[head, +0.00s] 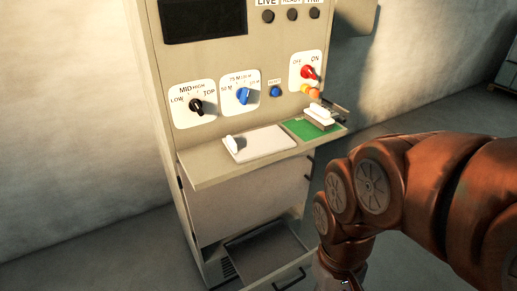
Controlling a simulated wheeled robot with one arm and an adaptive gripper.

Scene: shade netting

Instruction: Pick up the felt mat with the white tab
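A pale flat rectangular mat (268,143) lies on the shelf of a beige cabinet, with a small upright white tab (233,143) at its left edge. A green mat (298,128) lies to its right on the same shelf. A whitish block-like piece (320,116) rests on the green mat and hides part of it. I cannot tell from here which surface is felt. My orange-brown arm comes in from the right and bends down at the lower middle, in front of the shelf's right side. My gripper's fingers are below the picture's bottom edge.
The cabinet's beige shelf (205,172) juts out under a panel with a black knob (196,106), a blue knob (243,96), a blue button (275,91) and a red switch (309,73). An open drawer (262,252) sits low down. The floor at left is clear.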

